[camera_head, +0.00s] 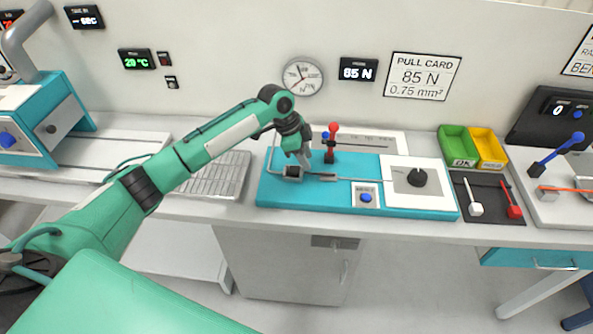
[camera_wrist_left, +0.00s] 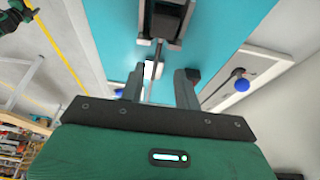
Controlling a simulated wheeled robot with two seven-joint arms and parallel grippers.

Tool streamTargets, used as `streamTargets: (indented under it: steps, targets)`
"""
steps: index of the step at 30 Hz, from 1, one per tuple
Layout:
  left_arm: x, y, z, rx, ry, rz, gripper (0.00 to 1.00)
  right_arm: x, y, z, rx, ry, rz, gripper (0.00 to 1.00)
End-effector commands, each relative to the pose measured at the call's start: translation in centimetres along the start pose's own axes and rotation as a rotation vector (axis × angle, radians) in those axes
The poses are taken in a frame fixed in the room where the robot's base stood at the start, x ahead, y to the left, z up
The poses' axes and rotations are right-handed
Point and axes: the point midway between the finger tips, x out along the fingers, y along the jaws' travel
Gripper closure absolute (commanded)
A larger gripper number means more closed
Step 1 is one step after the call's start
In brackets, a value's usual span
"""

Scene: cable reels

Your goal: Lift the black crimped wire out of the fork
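The fork (camera_head: 293,173) is a dark block at the left end of the teal tester board (camera_head: 270,198). In the left wrist view the dark block (camera_wrist_left: 147,20) is at the top, with a metal piece across it. A thin dark wire (camera_wrist_left: 150,88) runs from it down between my fingers; its crimped end is not clear. My left gripper (camera_head: 304,160) points down just above and right of the fork. In the wrist view its fingers (camera_wrist_left: 160,88) stand apart on either side of the wire, with gaps showing.
Behind the gripper stand a red-knobbed lever (camera_head: 333,128) and a blue knob (camera_head: 325,135). A blue button (camera_head: 366,198) and black dial (camera_head: 417,177) sit to the right. Green (camera_head: 457,145) and yellow (camera_head: 489,147) bins stand beyond. A ridged tray (camera_head: 220,175) lies left.

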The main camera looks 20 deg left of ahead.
Motion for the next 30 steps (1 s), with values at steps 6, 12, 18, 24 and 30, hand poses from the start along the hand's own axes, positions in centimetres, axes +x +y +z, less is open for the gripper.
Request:
streamTargets:
  steps: [6, 12, 18, 24, 30]
  targets:
    - [2.8, 0.5, -0.2, -0.001, -0.002, 0.005, 0.68, -2.0, 0.3, -1.6, 0.000, 0.020, 0.003, 0.31]
    - [4.9, 0.4, -0.1, -0.001, -0.001, 0.001, 0.68, -2.2, 0.1, -0.3, 0.000, 0.003, 0.001, 0.31]
    - [5.0, 0.4, -0.1, 0.000, -0.001, 0.000, 0.68, -2.2, 0.0, 0.5, 0.000, -0.007, -0.001, 0.31]
    - [5.0, 0.4, -0.1, 0.000, -0.001, 0.001, 1.00, -2.1, 0.0, 0.2, 0.000, -0.004, 0.000, 0.31]
    - [4.9, 0.4, -0.1, 0.000, -0.001, 0.000, 1.00, -2.1, 0.1, -0.2, 0.000, 0.001, 0.001, 0.31]
